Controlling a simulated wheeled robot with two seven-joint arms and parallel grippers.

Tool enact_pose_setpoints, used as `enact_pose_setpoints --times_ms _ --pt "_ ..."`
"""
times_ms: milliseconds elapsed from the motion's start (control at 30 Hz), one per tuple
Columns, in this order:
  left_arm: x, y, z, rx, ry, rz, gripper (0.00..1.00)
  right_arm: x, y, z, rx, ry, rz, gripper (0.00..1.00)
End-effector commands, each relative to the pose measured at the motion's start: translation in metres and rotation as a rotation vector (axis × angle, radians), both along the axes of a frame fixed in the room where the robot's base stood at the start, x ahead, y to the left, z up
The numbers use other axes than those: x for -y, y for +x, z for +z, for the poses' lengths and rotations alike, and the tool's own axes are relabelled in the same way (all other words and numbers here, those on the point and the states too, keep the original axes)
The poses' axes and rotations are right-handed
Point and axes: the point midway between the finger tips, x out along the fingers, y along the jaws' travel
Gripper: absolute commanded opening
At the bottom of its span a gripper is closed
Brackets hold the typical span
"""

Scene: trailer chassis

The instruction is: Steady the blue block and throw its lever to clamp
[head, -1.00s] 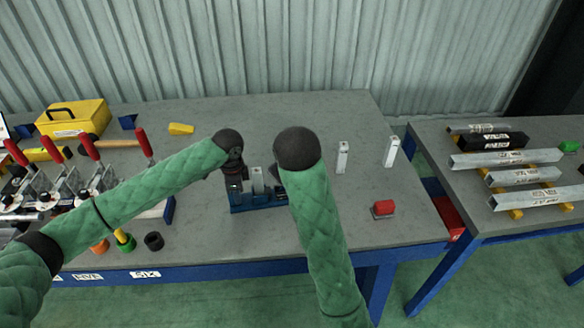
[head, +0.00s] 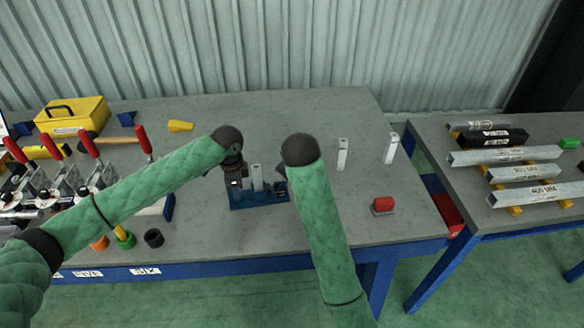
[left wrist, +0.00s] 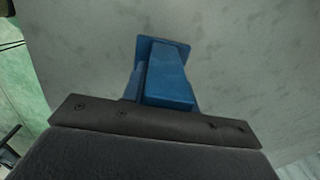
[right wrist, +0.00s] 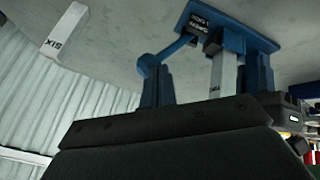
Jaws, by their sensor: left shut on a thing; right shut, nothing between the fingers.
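In the left wrist view a blue upright part (left wrist: 168,75) rises from behind the dark gripper body. My right gripper is mostly hidden behind its own forearm at the block's right end. Its dark body (right wrist: 165,125) shows in the right wrist view, close to blue uprights and a slanted blue lever (right wrist: 172,50). The lever's contact with the fingertips is hidden. The right gripper is shut and empty.
Two white posts (head: 342,154) stand to the right, and a red block (head: 383,205) lies nearer the front. Red-handled clamps (head: 88,145) crowd the left side. A black ring (head: 153,238) is near the front edge. The table's middle back is clear.

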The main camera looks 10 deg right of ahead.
Motion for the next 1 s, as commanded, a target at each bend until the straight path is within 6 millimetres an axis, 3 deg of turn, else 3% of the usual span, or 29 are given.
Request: enact_pose_setpoints --times_ms 467,1000 --pt "0.000 0.000 0.000 0.000 0.000 -0.001 0.00 0.005 0.000 -0.002 -0.005 0.035 -0.001 0.00" --pt "0.000 0.000 0.000 0.000 0.000 -0.001 0.00 0.047 0.005 -0.027 -0.014 0.116 -0.002 0.00"
